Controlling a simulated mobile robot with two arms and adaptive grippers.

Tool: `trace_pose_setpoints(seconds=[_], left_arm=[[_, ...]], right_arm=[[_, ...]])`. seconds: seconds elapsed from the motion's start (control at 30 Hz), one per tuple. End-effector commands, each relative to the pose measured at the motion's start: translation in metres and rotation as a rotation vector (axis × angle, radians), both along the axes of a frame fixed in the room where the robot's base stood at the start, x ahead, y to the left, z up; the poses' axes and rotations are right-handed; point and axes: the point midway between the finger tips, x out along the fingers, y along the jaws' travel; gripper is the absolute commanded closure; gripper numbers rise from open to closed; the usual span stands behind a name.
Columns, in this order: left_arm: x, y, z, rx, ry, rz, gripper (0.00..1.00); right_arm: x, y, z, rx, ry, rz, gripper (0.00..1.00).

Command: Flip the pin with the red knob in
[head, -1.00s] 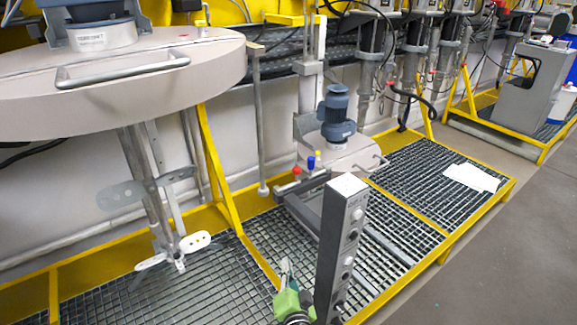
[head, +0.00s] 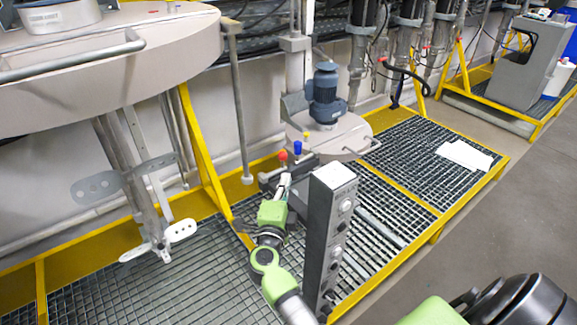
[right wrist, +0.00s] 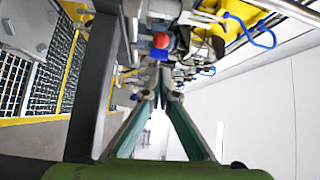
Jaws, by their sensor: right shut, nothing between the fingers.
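The red knob (head: 283,155) stands at the left end of a dark bracket beside the small drum agitator (head: 330,130). A blue knob (head: 297,147) stands just right of it. My right gripper (head: 284,181) is shut and empty, just below the red knob in the head view. In the right wrist view the fingertips (right wrist: 161,74) meet just below the red knob (right wrist: 161,40), with blue (right wrist: 161,54) close to it. I cannot tell whether they touch. The pin's shaft cannot be made out. My left gripper is not in view.
A grey control post (head: 335,220) with dials stands close right of my right arm. A large drum lid with a handle (head: 75,60) and its agitator shaft are at the left. The grating right of the post is mostly free, with white sheets (head: 465,155) on it.

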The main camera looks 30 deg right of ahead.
Motion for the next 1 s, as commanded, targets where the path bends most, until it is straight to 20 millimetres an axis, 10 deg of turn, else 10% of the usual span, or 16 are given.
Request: trace_pose_setpoints(seconds=[0.5, 1.0], left_arm=[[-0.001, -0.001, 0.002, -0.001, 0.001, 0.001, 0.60], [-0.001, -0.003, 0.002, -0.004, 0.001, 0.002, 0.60]], right_arm=[[0.062, -0.055, 0.005, -0.003, -0.001, 0.000, 1.00], [0.072, -0.064, 0.005, -0.001, 0.000, 0.000, 1.00]])
